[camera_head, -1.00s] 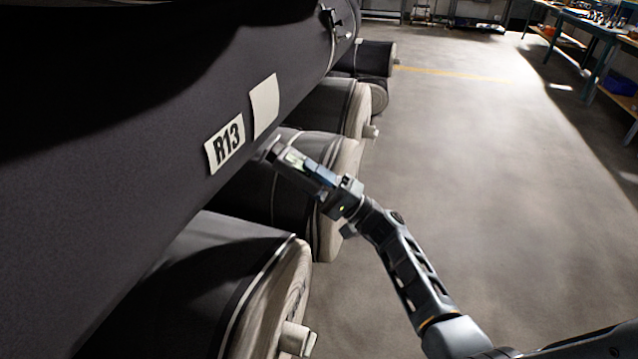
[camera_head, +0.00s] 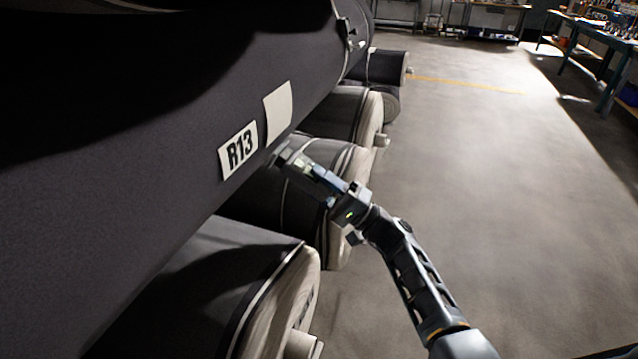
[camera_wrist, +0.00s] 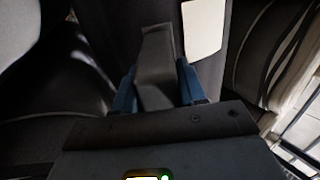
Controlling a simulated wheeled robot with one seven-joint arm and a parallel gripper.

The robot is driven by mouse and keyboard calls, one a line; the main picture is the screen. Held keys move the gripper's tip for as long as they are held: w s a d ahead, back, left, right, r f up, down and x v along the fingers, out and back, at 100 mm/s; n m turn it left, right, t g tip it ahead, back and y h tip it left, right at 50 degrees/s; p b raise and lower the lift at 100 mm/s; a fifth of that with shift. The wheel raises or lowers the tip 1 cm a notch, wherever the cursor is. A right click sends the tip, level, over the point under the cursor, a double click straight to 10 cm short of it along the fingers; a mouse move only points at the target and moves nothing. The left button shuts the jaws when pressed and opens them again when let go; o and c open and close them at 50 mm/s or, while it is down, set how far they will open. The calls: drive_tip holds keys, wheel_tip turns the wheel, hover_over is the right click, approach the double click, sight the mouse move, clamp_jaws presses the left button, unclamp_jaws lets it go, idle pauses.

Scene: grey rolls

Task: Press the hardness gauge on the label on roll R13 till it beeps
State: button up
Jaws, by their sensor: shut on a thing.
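Roll R13 (camera_head: 130,190) is the big dark grey roll across the left of the head view. It bears a white tag printed R13 (camera_head: 239,150) and, just right of it, a blank pale label (camera_head: 279,112). The blank label also shows in the wrist view (camera_wrist: 203,27), right of the gauge. My gripper (camera_head: 318,178) is shut on the grey hardness gauge (camera_head: 292,162), with blue fingers on both sides of it in the wrist view. The gauge tip is close to the roll's lower side, below the blank label and off it. I cannot tell whether it touches the roll.
More dark rolls with pale ends (camera_head: 290,290) lie below and behind R13, close under my arm. Open concrete floor (camera_head: 480,200) is to the right. Workbenches (camera_head: 590,40) stand at the far right. A small lit display (camera_wrist: 148,177) shows at the wrist view's bottom edge.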

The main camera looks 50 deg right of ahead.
drive_tip(key=shift+w+a+r+b, duration=0.2)
drive_tip(key=shift+w+r+b, duration=0.25)
drive_tip(key=shift+w, duration=0.05)
idle(2.2)
drive_tip(key=b+v, duration=0.3)
drive_tip(key=v, duration=0.4)
idle(0.5)
drive_tip(key=shift+s+f, duration=0.15)
drive_tip(key=shift+f, duration=0.05)
idle(0.4)
